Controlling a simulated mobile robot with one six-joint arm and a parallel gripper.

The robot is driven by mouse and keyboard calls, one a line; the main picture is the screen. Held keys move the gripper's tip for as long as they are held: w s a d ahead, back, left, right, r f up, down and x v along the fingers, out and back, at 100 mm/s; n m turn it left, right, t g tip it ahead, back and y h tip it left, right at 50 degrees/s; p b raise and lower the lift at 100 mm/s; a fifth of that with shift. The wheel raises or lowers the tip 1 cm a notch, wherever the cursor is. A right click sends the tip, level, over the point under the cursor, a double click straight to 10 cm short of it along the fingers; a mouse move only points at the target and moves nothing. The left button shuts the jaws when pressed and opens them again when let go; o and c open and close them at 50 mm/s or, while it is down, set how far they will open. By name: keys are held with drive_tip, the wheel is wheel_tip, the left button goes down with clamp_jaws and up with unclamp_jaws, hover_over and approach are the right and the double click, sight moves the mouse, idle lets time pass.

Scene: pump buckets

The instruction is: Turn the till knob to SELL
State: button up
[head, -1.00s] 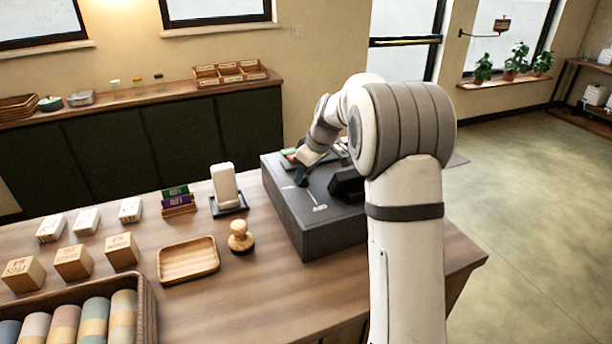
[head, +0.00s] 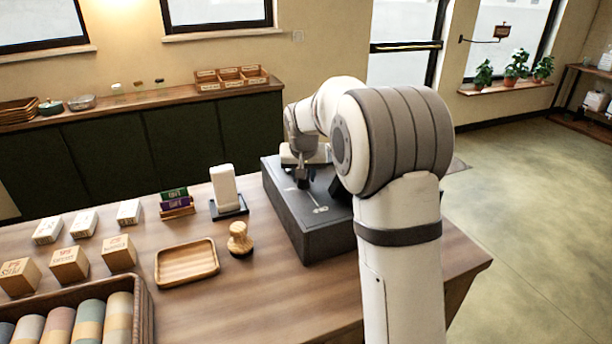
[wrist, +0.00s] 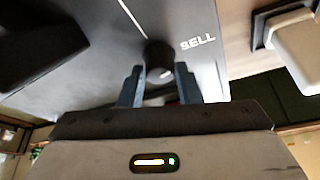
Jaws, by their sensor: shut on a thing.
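The dark till (head: 318,238) stands at the right end of the wooden counter. Its round black knob (wrist: 158,56) shows in the wrist view, with the white word SELL (wrist: 197,42) on the till top to its right. A white line (wrist: 131,15) runs on the till top towards the knob. My gripper (wrist: 158,88) has its two blue-grey fingers on either side of the knob, shut on it. It also shows over the till in the head view (head: 303,183), pointing down. A pale mark shows low on the knob; I cannot tell where its pointer stands.
A white device on a dark stand (head: 224,186) is close left of the till. A wooden stamp (head: 240,238) and wooden tray (head: 187,261) lie nearer. A dark raised part of the till (wrist: 40,40) is left in the wrist view.

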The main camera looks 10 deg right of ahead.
drive_tip(key=shift+w+a+m+g+h+b, duration=0.15)
drive_tip(key=shift+m+h+b, duration=0.3)
drive_tip(key=shift+m, duration=0.7)
drive_tip(key=shift+s+m+g+h+b, duration=0.1)
drive_tip(key=shift+m+g+h+b, duration=0.25)
drive_tip(key=shift+m, duration=0.8)
drive_tip(key=o, duration=1)
drive_tip(key=shift+r, duration=0.1)
drive_tip(key=v, duration=0.7)
drive_tip(key=shift+a+r, duration=0.15)
drive_tip(key=shift+r, duration=0.1)
